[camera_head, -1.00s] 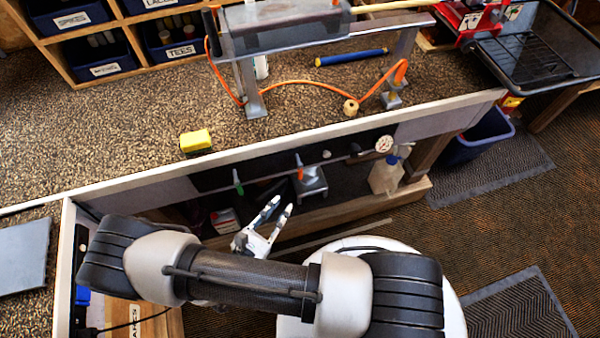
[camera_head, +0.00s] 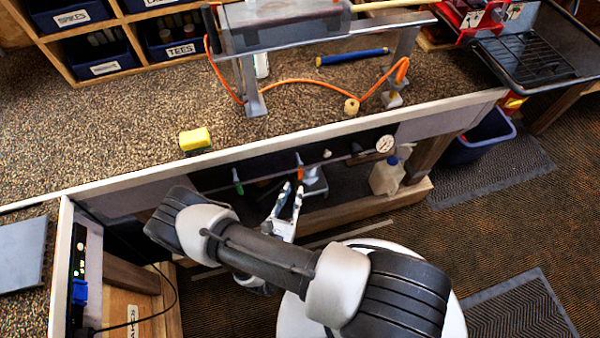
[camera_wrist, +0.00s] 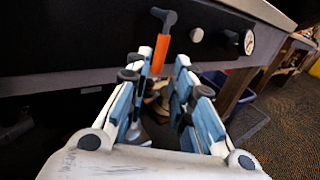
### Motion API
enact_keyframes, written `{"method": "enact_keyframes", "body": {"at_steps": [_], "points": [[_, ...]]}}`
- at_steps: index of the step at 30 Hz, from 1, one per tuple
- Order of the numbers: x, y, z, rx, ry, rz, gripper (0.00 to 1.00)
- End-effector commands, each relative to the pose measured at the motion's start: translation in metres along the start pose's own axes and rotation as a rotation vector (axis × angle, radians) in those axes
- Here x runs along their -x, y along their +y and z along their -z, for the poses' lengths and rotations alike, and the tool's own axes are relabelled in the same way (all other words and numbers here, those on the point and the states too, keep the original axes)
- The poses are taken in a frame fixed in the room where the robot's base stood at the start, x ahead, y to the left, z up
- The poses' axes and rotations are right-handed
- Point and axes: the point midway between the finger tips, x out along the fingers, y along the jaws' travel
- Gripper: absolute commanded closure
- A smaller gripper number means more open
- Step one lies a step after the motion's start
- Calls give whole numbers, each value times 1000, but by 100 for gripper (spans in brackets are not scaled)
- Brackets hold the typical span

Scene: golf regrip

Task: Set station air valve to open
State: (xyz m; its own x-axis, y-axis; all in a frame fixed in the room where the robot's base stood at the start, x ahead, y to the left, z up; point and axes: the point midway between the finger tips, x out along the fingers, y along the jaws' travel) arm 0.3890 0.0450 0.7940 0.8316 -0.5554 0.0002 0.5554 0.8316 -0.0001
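An orange lever handle (camera_head: 299,166) hangs down from a black pivot on the dark panel under the bench front. In the wrist view the orange lever (camera_wrist: 160,54) points nearly straight down, tilted slightly. A green lever handle (camera_head: 237,181) is on the same panel, farther left. I see no label telling which is the air valve. My gripper (camera_head: 291,187) is below the bench edge, close to the orange lever. In the wrist view my gripper (camera_wrist: 163,64) is open, and the lever shows beyond and between its fingertips. Whether they touch it cannot be told.
A pressure gauge (camera_head: 385,144) and a pale knob (camera_head: 327,154) sit right of the orange lever. The bench edge (camera_head: 290,142) overhangs the panel. A translucent jug (camera_head: 386,177) stands below the gauge. A blue bin (camera_head: 480,140) is farther right.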

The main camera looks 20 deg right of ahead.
Motion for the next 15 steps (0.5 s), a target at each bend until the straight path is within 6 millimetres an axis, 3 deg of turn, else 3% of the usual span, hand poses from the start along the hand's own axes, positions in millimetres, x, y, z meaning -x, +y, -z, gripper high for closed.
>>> {"method": "enact_keyframes", "body": {"at_steps": [9,15], "points": [[-55,-2,1,-2,0,6,78],[-76,0,0,-1,1,3,78]]}}
